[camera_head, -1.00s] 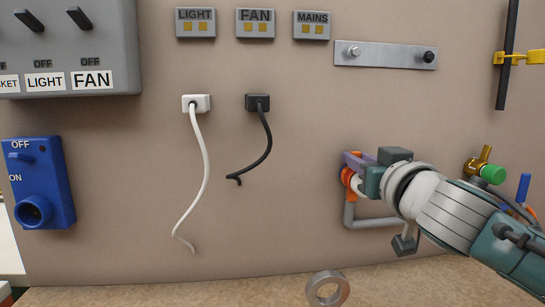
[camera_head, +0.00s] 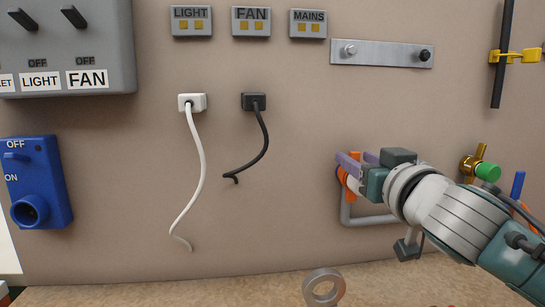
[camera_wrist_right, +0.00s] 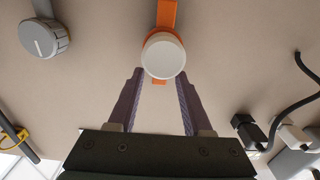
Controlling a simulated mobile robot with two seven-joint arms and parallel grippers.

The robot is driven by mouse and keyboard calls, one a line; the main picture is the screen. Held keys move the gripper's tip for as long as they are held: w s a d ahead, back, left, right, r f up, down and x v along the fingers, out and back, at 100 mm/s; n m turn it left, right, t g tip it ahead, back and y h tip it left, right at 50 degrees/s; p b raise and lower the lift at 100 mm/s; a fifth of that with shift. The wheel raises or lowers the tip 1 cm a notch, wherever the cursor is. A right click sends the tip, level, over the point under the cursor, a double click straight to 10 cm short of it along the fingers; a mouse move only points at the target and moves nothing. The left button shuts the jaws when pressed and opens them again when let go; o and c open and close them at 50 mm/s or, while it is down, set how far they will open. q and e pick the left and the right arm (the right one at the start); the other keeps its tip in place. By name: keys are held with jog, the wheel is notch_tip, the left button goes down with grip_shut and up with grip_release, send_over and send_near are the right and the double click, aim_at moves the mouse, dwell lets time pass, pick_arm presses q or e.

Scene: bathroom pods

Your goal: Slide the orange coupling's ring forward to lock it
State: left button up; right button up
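The orange coupling (camera_head: 350,185) sits on the grey pipe at the wall, partly hidden behind my right gripper in the head view. In the right wrist view I see an orange part (camera_wrist_right: 166,14) with a round white end (camera_wrist_right: 163,56) facing the camera. My right gripper (camera_head: 352,158) is at the coupling. Its two purple fingers (camera_wrist_right: 159,78) are apart, one on each side below the white end, with nothing between them. I cannot tell whether a finger touches the coupling. The ring's position is hidden. My left gripper is not in view.
A grey pipe (camera_head: 372,220) runs below the coupling. A brass valve with a green end (camera_head: 487,172) is to the right. A loose grey ring (camera_head: 323,287) stands near the worktop edge. White and black cords (camera_head: 262,140) hang left, with clear wall between.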

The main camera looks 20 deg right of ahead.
jog(key=v, duration=1)
jog(key=shift+w, duration=0.1)
dwell(0.4)
